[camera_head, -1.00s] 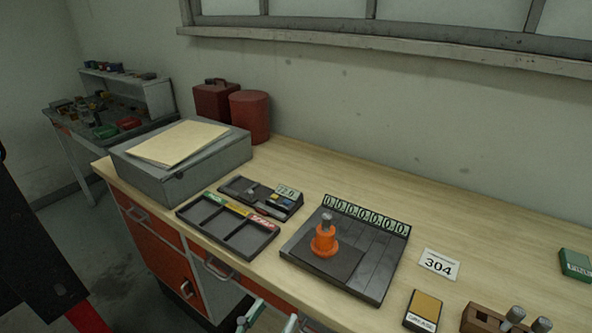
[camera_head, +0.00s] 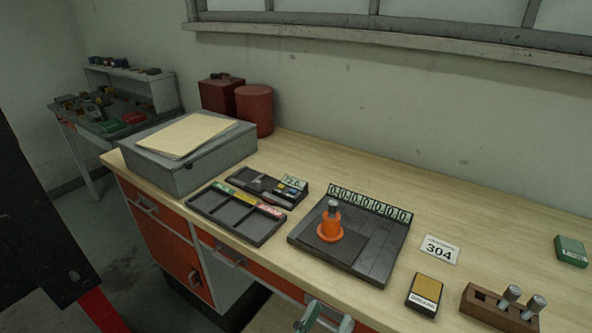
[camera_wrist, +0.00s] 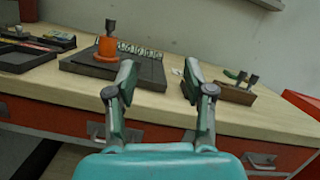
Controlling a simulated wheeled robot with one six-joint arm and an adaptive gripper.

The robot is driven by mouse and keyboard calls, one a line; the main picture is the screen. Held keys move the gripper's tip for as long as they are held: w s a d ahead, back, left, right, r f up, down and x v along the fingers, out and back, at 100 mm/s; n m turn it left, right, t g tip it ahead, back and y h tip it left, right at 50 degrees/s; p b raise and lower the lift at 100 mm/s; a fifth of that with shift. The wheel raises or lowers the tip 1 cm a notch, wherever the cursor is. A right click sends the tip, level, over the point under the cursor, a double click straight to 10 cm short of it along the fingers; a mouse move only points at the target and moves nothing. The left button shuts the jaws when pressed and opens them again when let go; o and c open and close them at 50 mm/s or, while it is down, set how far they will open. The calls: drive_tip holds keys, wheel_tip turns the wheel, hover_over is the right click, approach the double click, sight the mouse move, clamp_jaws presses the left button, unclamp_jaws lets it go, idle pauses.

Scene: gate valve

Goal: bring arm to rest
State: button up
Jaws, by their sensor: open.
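My gripper (camera_wrist: 160,85) is open and empty in the wrist view, its two fingers spread apart in front of the bench's front edge. In the head view only its fingertips (camera_head: 326,318) show at the bottom edge, beside the bench front. An orange valve part with a grey stem (camera_head: 330,224) stands upright on a dark plate with a row of digits (camera_head: 372,262). It also shows in the wrist view (camera_wrist: 107,46), up and to the left of my gripper. Nothing is between the fingers.
The wooden bench (camera_head: 440,190) holds a three-slot tray (camera_head: 232,220), a grey box (camera_head: 190,165), a 304 card (camera_head: 440,250), a yellow-and-black box (camera_head: 425,294), a wooden block with metal pegs (camera_head: 498,310) and a green box (camera_head: 571,251). The bench's back middle is clear.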

drive_tip(key=s+d+f+n+t+y, duration=0.1)
drive_tip(key=s+d+n+t+y, duration=0.7)
drive_tip(key=n, duration=0.9)
drive_tip(key=s+d+f+n+g+y, duration=0.1)
drive_tip(key=s+d+f+n+g, duration=0.1)
drive_tip(key=s+f+n+g, duration=0.3)
drive_tip(key=s+d+f+n+g+y, duration=0.2)
drive_tip(key=s+f+n+g, duration=0.4)
drive_tip(key=s+f+n, duration=0.4)
drive_tip(key=s+d+n, duration=0.1)
drive_tip(key=s+n, duration=0.2)
drive_tip(key=n, duration=0.3)
drive_tip(key=shift+s+d+f+n, duration=0.3)
drive_tip(key=shift+s+d+n, duration=0.05)
drive_tip(key=shift+s+n, duration=0.05)
